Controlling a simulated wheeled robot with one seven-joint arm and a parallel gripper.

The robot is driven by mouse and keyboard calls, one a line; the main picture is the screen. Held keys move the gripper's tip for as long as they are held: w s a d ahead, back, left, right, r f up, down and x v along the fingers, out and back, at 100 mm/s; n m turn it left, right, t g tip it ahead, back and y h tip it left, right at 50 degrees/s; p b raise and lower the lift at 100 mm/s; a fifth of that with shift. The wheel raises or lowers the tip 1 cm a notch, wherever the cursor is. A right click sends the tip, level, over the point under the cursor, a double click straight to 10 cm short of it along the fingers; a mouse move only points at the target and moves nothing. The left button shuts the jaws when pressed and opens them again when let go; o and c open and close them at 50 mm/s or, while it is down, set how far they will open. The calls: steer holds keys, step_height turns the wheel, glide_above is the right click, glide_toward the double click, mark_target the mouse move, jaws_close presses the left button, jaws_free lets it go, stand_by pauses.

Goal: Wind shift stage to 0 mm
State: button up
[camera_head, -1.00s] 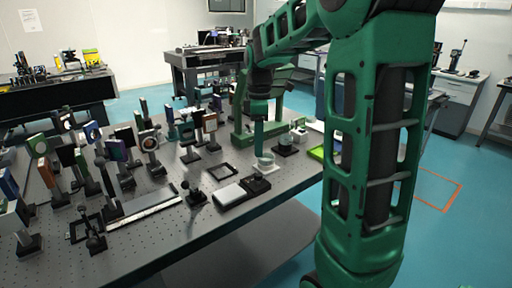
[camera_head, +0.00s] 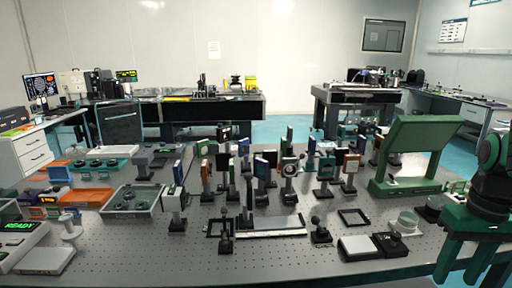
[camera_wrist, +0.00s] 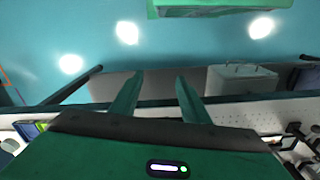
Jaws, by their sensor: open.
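My gripper (camera_head: 468,262) is at the right edge of the head view, near the table's front right corner. Its two green fingers stand apart in the wrist view (camera_wrist: 158,98) with nothing between them. No part is clearly readable as the shift stage, and no millimetre scale can be read. A long low rail with a pale strip (camera_head: 272,234) lies near the middle front of the perforated optical table (camera_head: 300,268). My gripper is apart from it, well to its right.
Several mounted optics crowd the table's middle. A green tilted panel (camera_head: 418,145) stands at the right. A white round-topped piece (camera_head: 407,222), a dark frame (camera_head: 353,217) and a pale flat box (camera_head: 360,247) lie front right. A READY display (camera_head: 20,228) and trays stand left.

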steer(key=s+a+f+m, duration=0.1)
steer(key=s+f+m, duration=0.2)
steer(key=s, duration=0.4)
steer(key=shift+a+m, duration=0.15)
steer(key=shift+m, duration=0.55)
steer(key=shift+w, duration=0.1)
steer(key=shift+w+f, duration=0.2)
steer(key=shift+w, duration=0.4)
steer(key=shift+c, duration=0.4)
stand_by(0.5)
